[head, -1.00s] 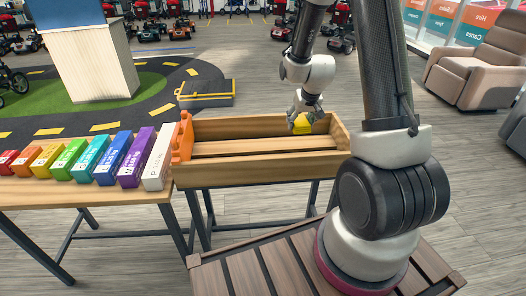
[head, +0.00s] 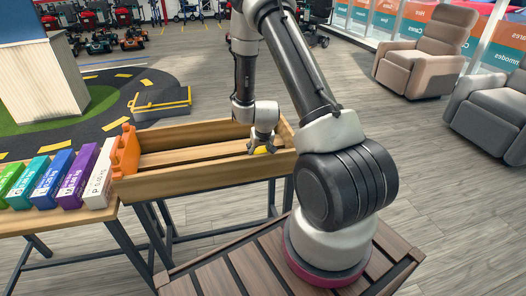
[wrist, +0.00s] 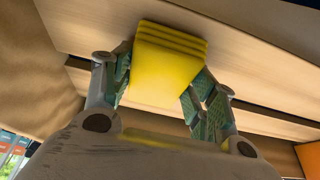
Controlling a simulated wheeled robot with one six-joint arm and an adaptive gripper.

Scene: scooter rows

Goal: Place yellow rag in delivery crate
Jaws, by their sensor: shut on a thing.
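The yellow rag (wrist: 170,62) is a folded, layered pad between the two green-padded fingers of my gripper (wrist: 157,88) in the wrist view. My gripper is shut on it. In the head view, my gripper (head: 263,143) points down inside the right end of the wooden delivery crate (head: 205,181), and a bit of the yellow rag (head: 265,150) shows beneath the fingers. The crate's slatted floor is close behind the rag in the wrist view. I cannot tell whether the rag touches it.
An orange piece (head: 125,152) stands at the crate's left end. A row of coloured boxes (head: 75,176) and a white box (head: 101,177) stand on the table to the left. The crate's left and middle floor is bare. Armchairs (head: 425,50) stand far right.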

